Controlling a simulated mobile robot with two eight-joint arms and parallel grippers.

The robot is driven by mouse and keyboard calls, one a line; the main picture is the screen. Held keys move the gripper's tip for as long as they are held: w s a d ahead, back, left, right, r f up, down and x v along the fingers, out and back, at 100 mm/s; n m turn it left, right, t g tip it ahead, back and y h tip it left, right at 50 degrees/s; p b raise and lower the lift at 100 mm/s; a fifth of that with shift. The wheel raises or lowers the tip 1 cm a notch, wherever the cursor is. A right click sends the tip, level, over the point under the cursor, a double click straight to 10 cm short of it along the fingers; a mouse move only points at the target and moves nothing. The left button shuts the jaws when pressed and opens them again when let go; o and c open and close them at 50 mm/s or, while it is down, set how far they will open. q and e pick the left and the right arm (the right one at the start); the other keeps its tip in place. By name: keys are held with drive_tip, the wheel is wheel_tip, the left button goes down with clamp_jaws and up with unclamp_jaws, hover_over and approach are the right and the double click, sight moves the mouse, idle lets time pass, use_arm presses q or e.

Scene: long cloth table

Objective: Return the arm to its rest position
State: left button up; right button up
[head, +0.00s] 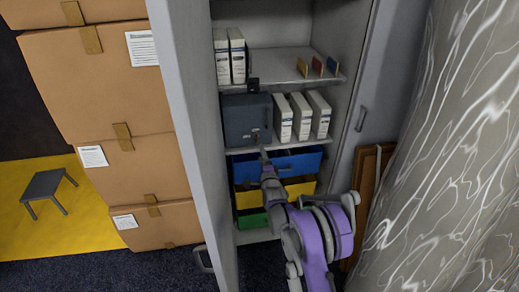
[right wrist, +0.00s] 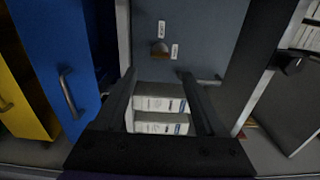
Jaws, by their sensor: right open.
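My right arm, purple and grey, comes up from the lower right in the head view. Its gripper (head: 263,152) is in front of the cabinet, just below the dark grey safe (head: 245,119) on the middle shelf. In the right wrist view the gripper (right wrist: 158,76) has its two fingers apart with nothing held between them. The safe's face (right wrist: 205,45) fills the upper middle there, with a small knob or lock and two white labels. White binders (right wrist: 160,105) show beyond the gap between the fingers. My left gripper is not in view.
The open cabinet has a blue drawer (head: 283,163) pulled out below the safe, and a yellow drawer (head: 300,189) under it. White binders (head: 304,117) stand right of the safe. Stacked cardboard boxes (head: 100,90) are left of the open cabinet door (head: 190,110). A marbled grey surface (head: 440,150) is at right.

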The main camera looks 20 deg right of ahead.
drive_tip(key=shift+v, duration=0.8)
drive_tip(key=s+a+r+n+g+y+p, duration=0.45)
drive_tip(key=s+a+r+n, duration=0.7)
drive_tip(key=s, duration=0.45)
drive_tip(key=s+a+n+g+p, duration=0.1)
drive_tip(key=s+a+n+g, duration=0.1)
drive_tip(key=s, duration=0.7)
drive_tip(key=s+a+n+g+p, duration=0.2)
drive_tip(key=s+n+g, duration=0.1)
drive_tip(key=s, duration=0.7)
drive_tip(key=s+a+n+g+p, duration=0.1)
drive_tip(key=s+n, duration=0.3)
drive_tip(key=s, duration=0.6)
drive_tip(key=shift+a+f+g+p, duration=0.15)
drive_tip(key=shift+a+g+p, duration=0.25)
drive_tip(key=shift+a+g, duration=0.4)
